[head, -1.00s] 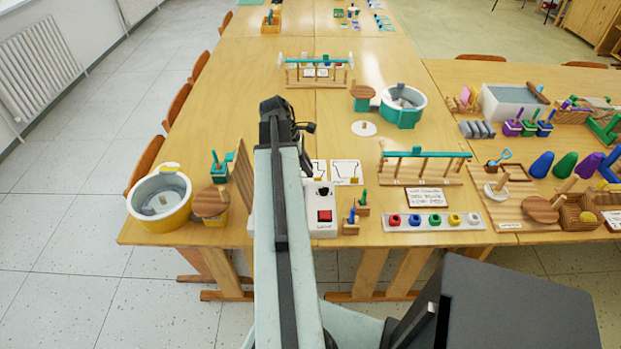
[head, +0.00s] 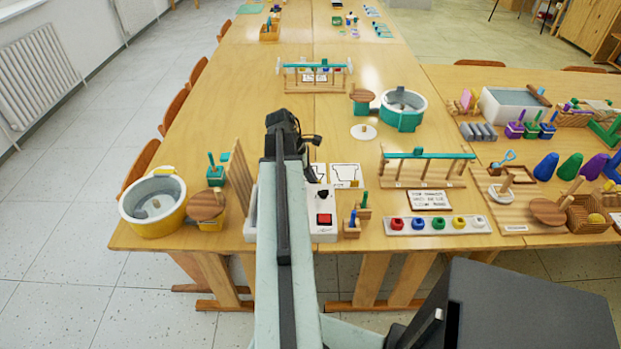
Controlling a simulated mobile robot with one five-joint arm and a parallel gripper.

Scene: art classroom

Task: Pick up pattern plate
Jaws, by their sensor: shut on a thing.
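The right one (head: 345,175) is in full view. The left one (head: 318,173) is partly covered by my arm and gripper. My gripper (head: 290,138) is at the end of my arm, over the left plate's side. It points away from me, so its fingertips and the grip itself are hidden. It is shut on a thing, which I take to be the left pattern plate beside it.
A white box with a red button (head: 323,219) stands just in front of the plates. An upright wooden board (head: 240,180) is close on the left. A yellow tub (head: 153,215) stands further left. A wooden rack with a teal bar (head: 425,156) is on the right. Bare table (head: 230,115) lies beyond.

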